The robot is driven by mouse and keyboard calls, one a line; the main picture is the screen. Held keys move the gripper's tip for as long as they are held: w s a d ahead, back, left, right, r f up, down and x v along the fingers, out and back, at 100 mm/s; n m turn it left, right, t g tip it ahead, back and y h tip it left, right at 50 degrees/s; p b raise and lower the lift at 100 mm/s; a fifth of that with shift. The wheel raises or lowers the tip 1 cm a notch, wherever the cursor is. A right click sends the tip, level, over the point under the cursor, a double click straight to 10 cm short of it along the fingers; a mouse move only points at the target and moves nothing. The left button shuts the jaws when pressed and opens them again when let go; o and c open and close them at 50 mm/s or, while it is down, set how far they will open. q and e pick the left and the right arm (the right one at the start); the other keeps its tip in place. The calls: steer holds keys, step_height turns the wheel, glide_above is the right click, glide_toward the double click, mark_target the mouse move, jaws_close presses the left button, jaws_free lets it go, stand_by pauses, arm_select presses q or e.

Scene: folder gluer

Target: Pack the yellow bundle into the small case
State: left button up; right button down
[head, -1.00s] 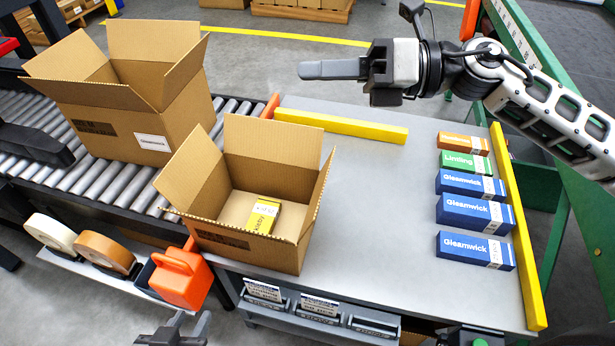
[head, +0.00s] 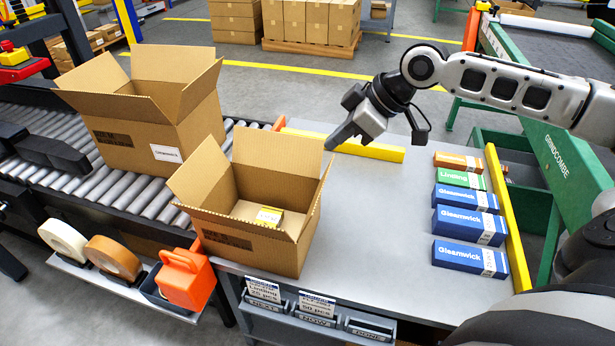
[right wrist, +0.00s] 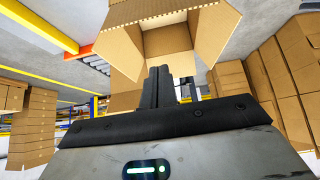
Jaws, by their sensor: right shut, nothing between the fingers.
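The small case (head: 245,240) is an open cardboard box with its flaps up, standing at the left edge of the grey table in the head view. The yellow bundle (head: 269,216) lies inside it, partly hidden by the front wall. My right gripper (head: 332,143) is shut and empty, above the table to the right of the case and apart from it. Its closed fingers (right wrist: 166,87) also show in the right wrist view, pointing toward an open carton (right wrist: 165,38). My left gripper is not in view.
A larger open carton (head: 160,135) stands on the roller conveyor (head: 65,172) at left. Several blue, green and orange packs (head: 470,222) line the table's right side beside a yellow rail (head: 508,215). The table's middle (head: 375,220) is clear.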

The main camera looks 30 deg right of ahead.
mark_target(323, 183)
steer(key=w+a+f, duration=0.1)
steer(key=f, duration=0.2)
steer(key=w+f, duration=0.1)
steer(key=f, duration=0.2)
steer(key=a+f, duration=0.1)
steer(key=f, duration=0.1)
steer(key=shift+w+a+f, duration=0.3)
steer(key=shift+w+f, duration=0.1)
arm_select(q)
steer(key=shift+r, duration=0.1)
arm_select(e)
steer(key=shift+s+d+f, duration=0.2)
steer(key=shift+s+d, duration=0.25)
steer(key=shift+s, duration=0.15)
